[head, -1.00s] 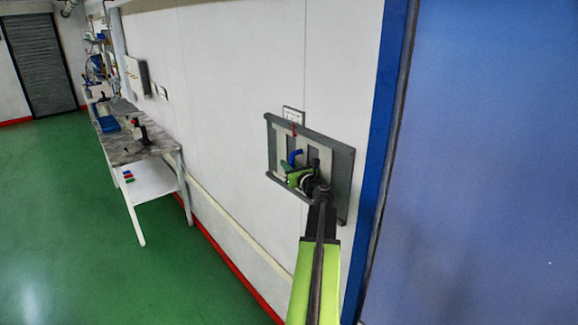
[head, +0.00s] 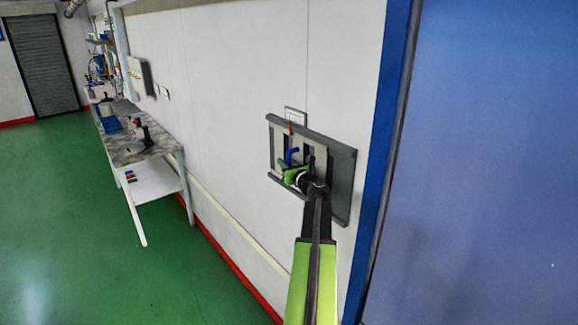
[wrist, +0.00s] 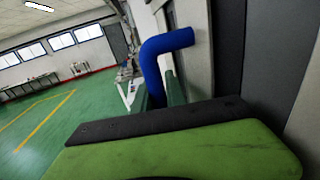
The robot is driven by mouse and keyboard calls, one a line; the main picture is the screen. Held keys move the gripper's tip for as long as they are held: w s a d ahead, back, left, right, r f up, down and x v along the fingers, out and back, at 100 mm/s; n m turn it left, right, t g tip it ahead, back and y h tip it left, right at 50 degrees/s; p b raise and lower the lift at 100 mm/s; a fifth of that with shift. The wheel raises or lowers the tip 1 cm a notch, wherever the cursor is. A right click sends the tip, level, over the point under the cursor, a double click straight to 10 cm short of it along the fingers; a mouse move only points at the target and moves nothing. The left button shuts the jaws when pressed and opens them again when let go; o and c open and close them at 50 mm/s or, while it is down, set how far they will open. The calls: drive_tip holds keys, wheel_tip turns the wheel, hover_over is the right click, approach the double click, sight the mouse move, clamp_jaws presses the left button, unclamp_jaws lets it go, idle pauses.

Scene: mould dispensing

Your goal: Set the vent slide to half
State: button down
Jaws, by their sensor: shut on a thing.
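The vent slide (head: 279,149) is a light slotted plate in a dark grey frame (head: 342,180) on the white wall. Dark gaps show between its strips, and dark backing shows to its right. A blue bent handle (head: 291,155) stands out from the slide. A red pointer (head: 291,129) at its top sits below a small scale plate (head: 295,116), left of the scale's middle; the markings are too small to read. My gripper (head: 291,172) is shut on the handle. In the wrist view, the blue handle (wrist: 160,55) goes down behind my green finger, which hides its lower end.
A blue door frame (head: 393,120) and large blue panel (head: 490,160) stand close on the right. A workbench (head: 150,153) with several items stands along the wall at left. The green floor (head: 70,220) is clear at left.

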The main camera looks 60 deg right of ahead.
drive_tip(key=c, duration=1.4)
unclamp_jaws()
drive_tip(key=shift+o, duration=0.2)
drive_tip(key=shift+s, duration=0.1)
drive_tip(key=v, duration=1.7)
drive_tip(key=shift+s, duration=0.2)
